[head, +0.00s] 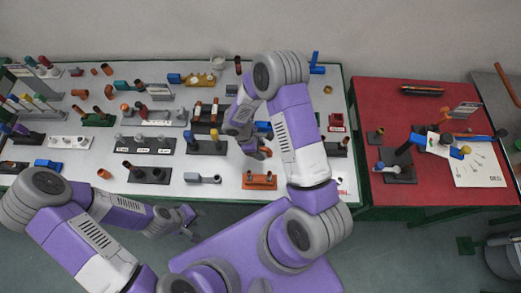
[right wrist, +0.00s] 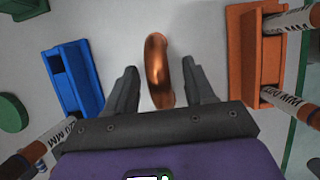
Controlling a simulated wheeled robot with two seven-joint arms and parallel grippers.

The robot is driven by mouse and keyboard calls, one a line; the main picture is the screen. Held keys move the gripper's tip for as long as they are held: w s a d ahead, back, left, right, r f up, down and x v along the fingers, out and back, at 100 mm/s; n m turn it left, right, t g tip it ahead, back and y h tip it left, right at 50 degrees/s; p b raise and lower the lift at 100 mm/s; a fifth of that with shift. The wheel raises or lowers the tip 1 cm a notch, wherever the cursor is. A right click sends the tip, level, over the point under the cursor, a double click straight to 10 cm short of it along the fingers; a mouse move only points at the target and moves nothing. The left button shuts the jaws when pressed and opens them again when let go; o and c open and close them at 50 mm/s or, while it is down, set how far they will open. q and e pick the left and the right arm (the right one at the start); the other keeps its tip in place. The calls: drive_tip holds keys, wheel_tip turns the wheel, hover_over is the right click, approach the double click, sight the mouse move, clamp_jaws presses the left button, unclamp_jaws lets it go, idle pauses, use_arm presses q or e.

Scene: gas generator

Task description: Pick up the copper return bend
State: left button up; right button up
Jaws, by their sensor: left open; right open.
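The copper return bend (right wrist: 158,70) is a shiny curved copper piece in the right wrist view, seen nearly edge-on over the white table surface. My right gripper (right wrist: 160,66) is open, with one finger on each side of the bend and a visible gap on both sides. In the head view the right gripper (head: 262,150) is low over the right half of the white table, and the bend is mostly hidden there. My left gripper (head: 190,222) is open and empty in front of the table's near edge.
In the right wrist view, a blue holder (right wrist: 75,78) stands left of the bend and an orange holder (right wrist: 247,55) stands right, with labelled copper tubes close by. In the head view, many fittings and racks crowd the white table. A red table (head: 400,95) stands at right.

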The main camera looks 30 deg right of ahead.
drive_tip(key=c, duration=0.9)
